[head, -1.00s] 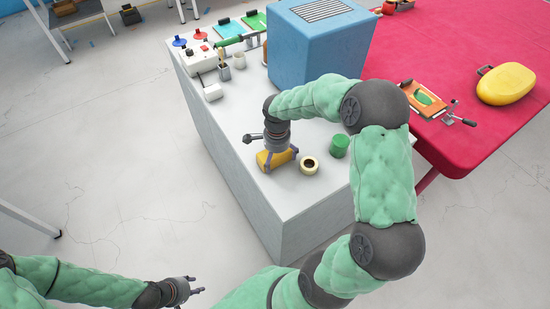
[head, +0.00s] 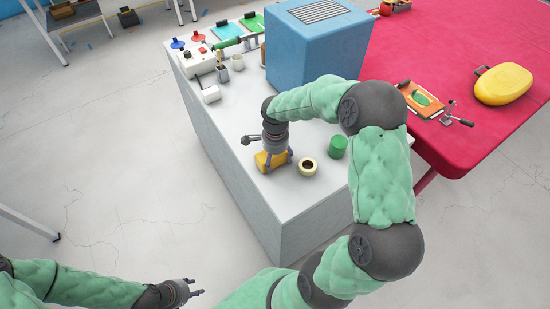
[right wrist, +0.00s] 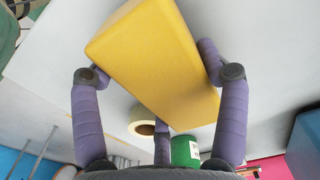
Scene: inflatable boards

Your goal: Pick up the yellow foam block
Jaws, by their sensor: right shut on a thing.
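The yellow foam block (head: 263,163) is at the near part of the white-topped cabinet (head: 230,125), under my right gripper (head: 273,160). In the right wrist view the block (right wrist: 155,60) sits tilted between the purple-grey fingers, and my right gripper (right wrist: 150,75) is shut on it. One finger touches each side. Whether the block's underside is clear of the top cannot be told. My left gripper (head: 199,287) is at the lower left, over the floor, with its fingers apart and empty.
A tape roll (head: 307,167) and a green can (head: 337,147) stand just right of the block. A large blue box (head: 315,50) stands behind. A white switch box, cups and clipboards line the far left. A red table (head: 460,140) adjoins on the right.

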